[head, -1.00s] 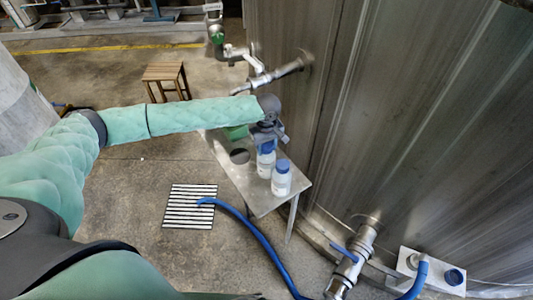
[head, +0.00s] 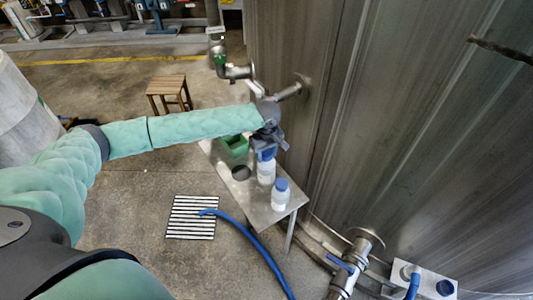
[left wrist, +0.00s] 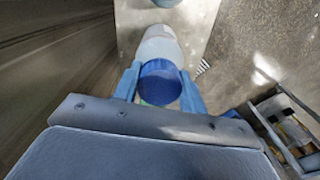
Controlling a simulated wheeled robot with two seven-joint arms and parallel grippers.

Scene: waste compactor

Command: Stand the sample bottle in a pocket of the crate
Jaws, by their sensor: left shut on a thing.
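My left gripper (head: 267,152) is shut on a sample bottle (head: 266,173), a white bottle with a blue cap, at the metal table. In the left wrist view the blue cap (left wrist: 160,83) sits between the two blue fingers, with the white body beyond it. I cannot tell whether its base touches the tabletop. A second, similar bottle (head: 281,198) stands upright near the table's front corner. A green box (head: 236,144), probably the crate, is at the table's far left, partly hidden by my left arm; its pockets cannot be made out. My right gripper is out of view.
The small metal table (head: 258,203) stands close to a large steel tank (head: 400,150). A dark round spot or opening (head: 241,173) is on the table, left of the held bottle. Pipes and a valve (head: 350,262) stick out near the tank. A blue hose (head: 265,250) crosses the floor.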

